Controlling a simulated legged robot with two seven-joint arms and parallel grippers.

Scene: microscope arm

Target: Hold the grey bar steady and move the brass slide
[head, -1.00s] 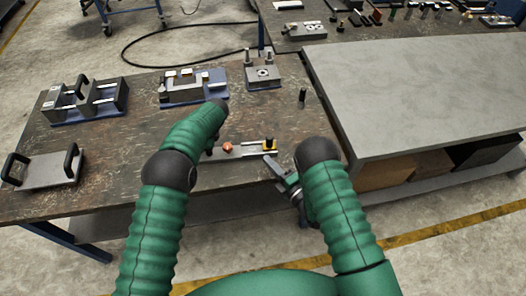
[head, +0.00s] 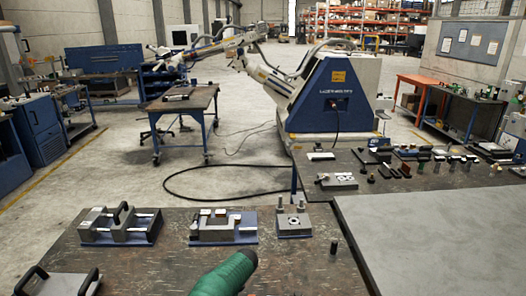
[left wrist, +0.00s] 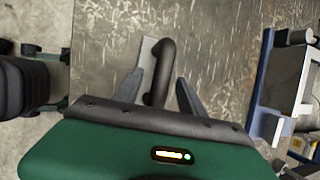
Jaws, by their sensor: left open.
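In the left wrist view, my left gripper (left wrist: 158,90) is open, with one finger on each side of a black curved handle (left wrist: 160,68). Contact with the handle cannot be made out. The handle stands by a light grey strip (left wrist: 147,48) on the worn table; this may be part of the grey bar, most of which is hidden or out of frame. The brass slide is not visible now.
On the worn table (head: 165,265) stand a fixture with a black handle (head: 120,226), a white-blocked fixture (head: 222,228), a block with two posts (head: 293,222) and a small black peg (head: 334,248). A two-handled plate (head: 57,284) is at front left. A grey bench (head: 440,230) adjoins at right.

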